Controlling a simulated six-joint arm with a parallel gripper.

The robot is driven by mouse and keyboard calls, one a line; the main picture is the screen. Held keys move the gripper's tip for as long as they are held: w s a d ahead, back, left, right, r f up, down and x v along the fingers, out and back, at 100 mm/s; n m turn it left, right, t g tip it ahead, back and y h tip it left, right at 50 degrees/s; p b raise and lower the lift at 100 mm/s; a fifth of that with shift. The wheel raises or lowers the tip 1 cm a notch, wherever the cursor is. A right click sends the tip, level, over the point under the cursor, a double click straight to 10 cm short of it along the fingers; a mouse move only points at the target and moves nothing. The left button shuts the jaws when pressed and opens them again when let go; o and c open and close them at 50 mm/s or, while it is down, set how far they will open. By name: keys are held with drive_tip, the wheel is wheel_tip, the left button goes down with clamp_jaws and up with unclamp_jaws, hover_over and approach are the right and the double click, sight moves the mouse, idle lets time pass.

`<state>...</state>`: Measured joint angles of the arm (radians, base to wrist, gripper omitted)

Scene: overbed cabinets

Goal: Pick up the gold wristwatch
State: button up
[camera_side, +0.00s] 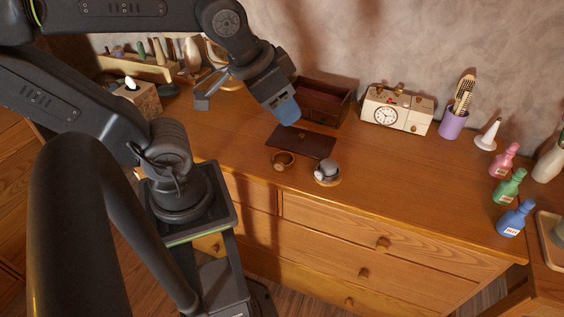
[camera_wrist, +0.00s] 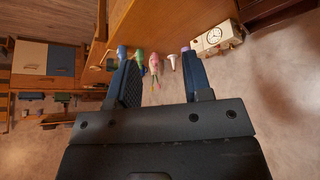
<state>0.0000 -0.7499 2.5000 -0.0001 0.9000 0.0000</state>
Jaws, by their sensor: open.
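A gold-brown ring-shaped item, which looks like the gold wristwatch (camera_side: 283,160), stands on the dresser top near its front edge in the side view. It is in front of a flat dark brown panel or case (camera_side: 301,141). My gripper (camera_side: 286,110) is above the dresser, behind and higher than the watch, with its blue fingers tilted down. In the wrist view my gripper (camera_wrist: 161,68) has its two fingers spread apart with nothing between them. I cannot see the watch in the wrist view.
A round grey item on a gold-brown base (camera_side: 327,172) sits just right of the watch. A dark open box (camera_side: 322,103), a cream clock (camera_side: 396,110) and a purple cup (camera_side: 453,124) stand along the wall. Several bottles (camera_side: 510,187) stand at right. The dresser's middle right is clear.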

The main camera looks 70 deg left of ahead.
drive_tip(key=shift+o, duration=0.3)
drive_tip(key=o, duration=0.8)
drive_tip(key=shift+o, duration=0.2)
drive_tip(key=n+g, duration=0.6)
drive_tip(key=n, duration=1.3)
hover_over(285, 159)
drive_tip(key=s+d, duration=0.1)
drive_tip(key=d, duration=0.1)
wheel_tip(285, 159, down, 16)
wheel_tip(285, 159, down, 8)
drive_tip(key=shift+d+r, duration=0.1)
drive_tip(key=shift+f, duration=2.9)
